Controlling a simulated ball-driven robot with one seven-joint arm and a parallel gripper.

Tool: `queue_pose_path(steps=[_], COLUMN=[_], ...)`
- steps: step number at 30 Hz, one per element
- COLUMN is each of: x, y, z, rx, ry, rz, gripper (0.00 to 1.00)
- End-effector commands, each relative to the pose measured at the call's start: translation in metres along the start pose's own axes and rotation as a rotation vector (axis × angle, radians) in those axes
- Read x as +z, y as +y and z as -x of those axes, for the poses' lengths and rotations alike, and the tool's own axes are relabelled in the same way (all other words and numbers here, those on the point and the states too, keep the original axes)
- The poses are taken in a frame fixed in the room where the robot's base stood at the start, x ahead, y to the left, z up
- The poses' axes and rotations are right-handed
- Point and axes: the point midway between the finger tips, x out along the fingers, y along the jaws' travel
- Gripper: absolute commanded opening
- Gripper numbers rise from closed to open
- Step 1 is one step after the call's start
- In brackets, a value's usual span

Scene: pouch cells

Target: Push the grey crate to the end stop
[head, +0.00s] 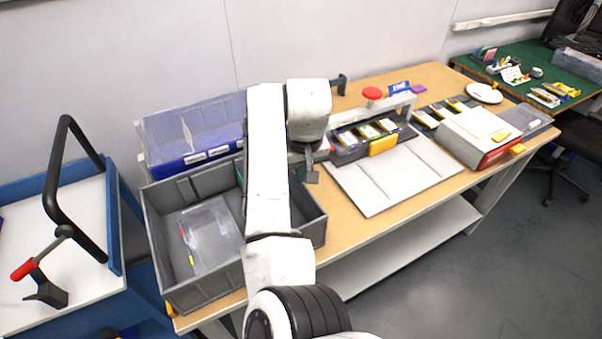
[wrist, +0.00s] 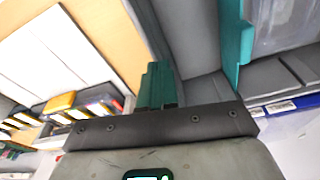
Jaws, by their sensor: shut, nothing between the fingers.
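The grey crate (head: 172,238) is a large open bin with inner dividers at the left end of the wooden table, and a clear bag (head: 212,235) lies in it. My arm crosses in front of its middle and hides part of it. My gripper (head: 312,174) is near the crate's right part in the head view; I cannot tell whether it touches. In the wrist view its teal fingers (wrist: 155,86) are together and empty, beside the crate's grey wall (wrist: 192,40). I cannot pick out the end stop for certain.
A blue-fronted clear bin (head: 195,135) stands behind the crate. A white board (head: 390,180) and a dark holder with cells (head: 348,153) lie to the right. A blue trolley (head: 115,220) with a black handle stands at the left. The floor in front right is clear.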

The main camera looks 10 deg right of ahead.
Motion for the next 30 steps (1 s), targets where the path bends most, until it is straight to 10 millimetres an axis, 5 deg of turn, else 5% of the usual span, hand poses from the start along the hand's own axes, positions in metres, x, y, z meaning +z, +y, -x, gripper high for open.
queue_pose_path(steps=[30], x=[0.01], y=[0.0], z=[-0.023], rx=[-0.005], ry=[-0.014], rz=[0.001], gripper=[0.0])
